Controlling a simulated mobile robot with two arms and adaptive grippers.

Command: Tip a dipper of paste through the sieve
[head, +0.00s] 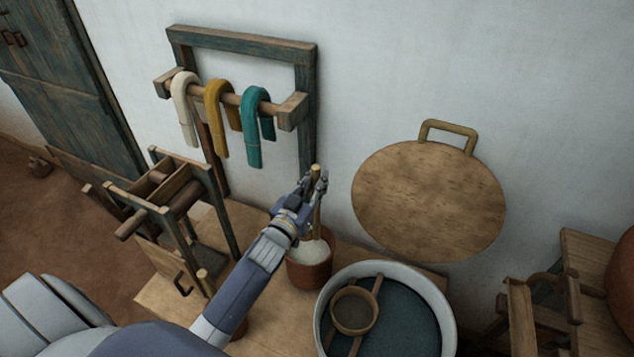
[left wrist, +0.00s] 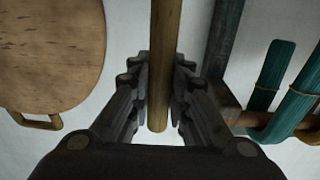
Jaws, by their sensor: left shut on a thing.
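My left gripper (head: 313,186) is shut on the upright wooden handle of the dipper (head: 317,215); the handle (left wrist: 158,60) also runs between the fingers (left wrist: 158,85) in the left wrist view. The handle's lower end goes down into a reddish-brown pot (head: 309,277) of white paste (head: 312,251); the dipper's bowl is hidden. The round wooden sieve (head: 354,311) sits on two wooden bars across a large pale basin (head: 449,318) of dark liquid, right of the pot. My right gripper is out of view.
A wooden stand (head: 165,205) is left of my arm. A round board (head: 430,200) leans at the wall behind the basin. A wooden bench (head: 585,285) is far right.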

